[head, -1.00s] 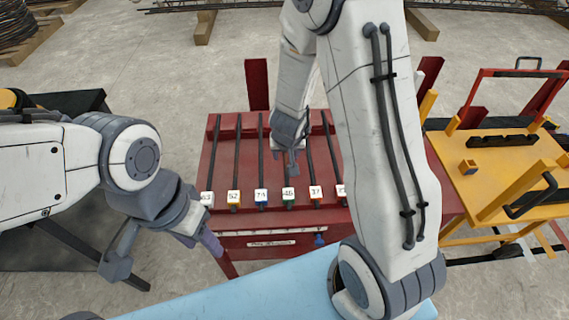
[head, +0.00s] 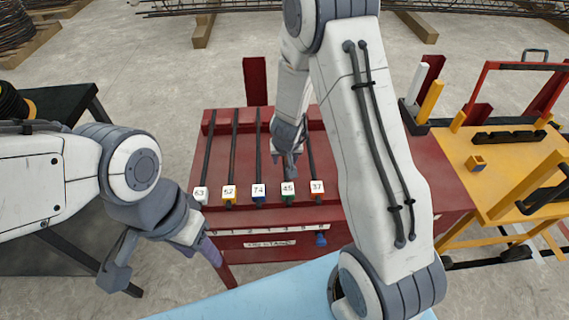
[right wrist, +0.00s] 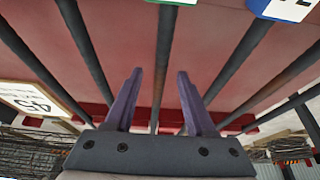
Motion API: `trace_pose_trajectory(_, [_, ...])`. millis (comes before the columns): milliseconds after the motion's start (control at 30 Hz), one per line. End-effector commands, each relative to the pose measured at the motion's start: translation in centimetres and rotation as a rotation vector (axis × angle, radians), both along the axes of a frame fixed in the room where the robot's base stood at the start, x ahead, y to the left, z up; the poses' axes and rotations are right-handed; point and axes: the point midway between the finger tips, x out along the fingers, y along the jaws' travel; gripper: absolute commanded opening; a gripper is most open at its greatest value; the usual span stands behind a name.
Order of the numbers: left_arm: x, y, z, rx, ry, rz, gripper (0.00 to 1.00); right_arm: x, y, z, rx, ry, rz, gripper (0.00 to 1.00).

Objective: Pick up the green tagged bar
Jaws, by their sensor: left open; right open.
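The green tagged bar is a dark rod lying on the red table. Its green-edged tag, marked 45 (head: 288,191), faces me in the head view. My right gripper (head: 291,165) is low over this bar, just behind the tag, and hides much of it in the head view. In the right wrist view, the rod (right wrist: 164,50) with a green tag at the top edge runs between the two purple fingers (right wrist: 159,78). The fingers are open, one on each side. My left gripper (head: 208,250) hangs empty near the table's front left corner, its fingers only partly visible.
The red table (head: 430,180) carries parallel bars, including those tagged 63 (head: 201,194), 52 (head: 229,195), 74 (head: 258,194) and 37 (head: 317,188). My right arm hides part of it. A yellow cart (head: 470,200) stands right, a dark table (head: 60,107) left.

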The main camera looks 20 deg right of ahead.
Motion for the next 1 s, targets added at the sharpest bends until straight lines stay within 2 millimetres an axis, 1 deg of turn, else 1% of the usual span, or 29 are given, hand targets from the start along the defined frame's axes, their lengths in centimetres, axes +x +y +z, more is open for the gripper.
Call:
trace_pose_trajectory(33, [0.01, 0.0, 0.06, 0.0, 0.0, 0.0, 0.5, -0.02, -0.01, 0.06, 0.0, 0.0, 0.0, 0.55])
trace_pose_trajectory(67, [0.01, 0.0, 0.06, 0.0, 0.0, 0.0, 0.5, -0.02, -0.01, 0.06, 0.0, 0.0, 0.0, 0.43])
trace_pose_trajectory(100, [0.01, 0.0, 0.06, 0.0, 0.0, 0.0, 0.5, -0.02, 0.0, 0.06, 0.0, 0.0, 0.0, 0.28])
trace_pose_trajectory(167, [0.01, 0.0, 0.06, 0.0, 0.0, 0.0, 0.5, -0.03, 0.0, 0.06, 0.0, 0.0, 0.0, 0.05])
trace_pose_trajectory(200, [0.01, 0.0, 0.06, 0.0, 0.0, 0.0, 0.5, -0.03, 0.0, 0.06, 0.0, 0.0, 0.0, 0.0])
trace_pose_trajectory(1000, [0.01, 0.0, 0.06, 0.0, 0.0, 0.0, 0.5, -0.05, 0.02, 0.08, 0.0, 0.001, 0.0, 0.0])
